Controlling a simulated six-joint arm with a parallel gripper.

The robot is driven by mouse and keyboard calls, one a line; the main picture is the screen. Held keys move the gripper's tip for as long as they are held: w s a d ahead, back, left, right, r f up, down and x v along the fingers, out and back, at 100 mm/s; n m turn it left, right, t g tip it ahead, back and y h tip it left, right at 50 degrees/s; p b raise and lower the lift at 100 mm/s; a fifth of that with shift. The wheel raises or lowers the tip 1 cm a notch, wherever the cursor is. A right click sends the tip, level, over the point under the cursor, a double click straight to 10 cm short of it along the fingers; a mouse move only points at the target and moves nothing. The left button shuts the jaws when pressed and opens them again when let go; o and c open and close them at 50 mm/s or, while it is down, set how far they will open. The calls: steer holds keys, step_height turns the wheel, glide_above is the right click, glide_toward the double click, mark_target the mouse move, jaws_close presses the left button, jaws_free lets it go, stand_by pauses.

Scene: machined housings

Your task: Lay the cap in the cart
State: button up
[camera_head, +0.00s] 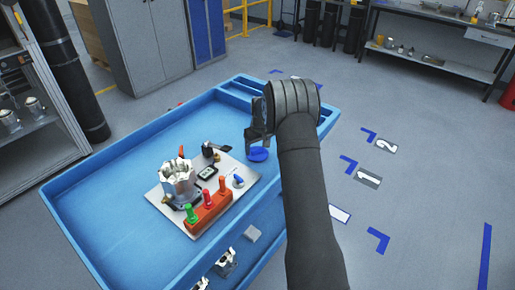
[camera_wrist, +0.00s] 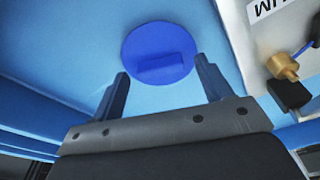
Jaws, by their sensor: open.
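The cap is a dark blue round disc with a raised rectangular grip. It shows in the head view (camera_head: 258,154) and in the wrist view (camera_wrist: 158,53). It appears to lie flat on the floor of the light blue cart (camera_head: 110,225), just right of the fixture plate. My gripper (camera_head: 257,138) is above the cap. In the wrist view my gripper (camera_wrist: 161,70) has its two fingers apart, with the cap showing beyond and between their tips. Nothing is held. I cannot tell the exact gap between fingertips and cap.
The plate (camera_head: 158,196) to the left carries a machined housing (camera_head: 180,180), a red block (camera_head: 208,212) with coloured plungers, and small fittings. The cart's raised rim surrounds them. The cart floor left of the plate is clear. A lower shelf holds more housings (camera_head: 225,262).

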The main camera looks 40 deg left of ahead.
mark_target(257, 149)
step_height(257, 149, up, 11)
steer(key=d, duration=0.1)
steer(key=shift+s+d, duration=0.3)
steer(key=shift+s, duration=0.05)
steer(key=f, duration=0.3)
steer(key=a+f, duration=0.1)
steer(key=f, duration=0.7)
steer(key=shift+w+a+f, duration=0.25)
steer(key=shift+w+a, duration=0.05)
steer(key=shift+w, duration=0.1)
steer(key=shift+r, duration=1.8)
steer(key=shift+f, duration=0.1)
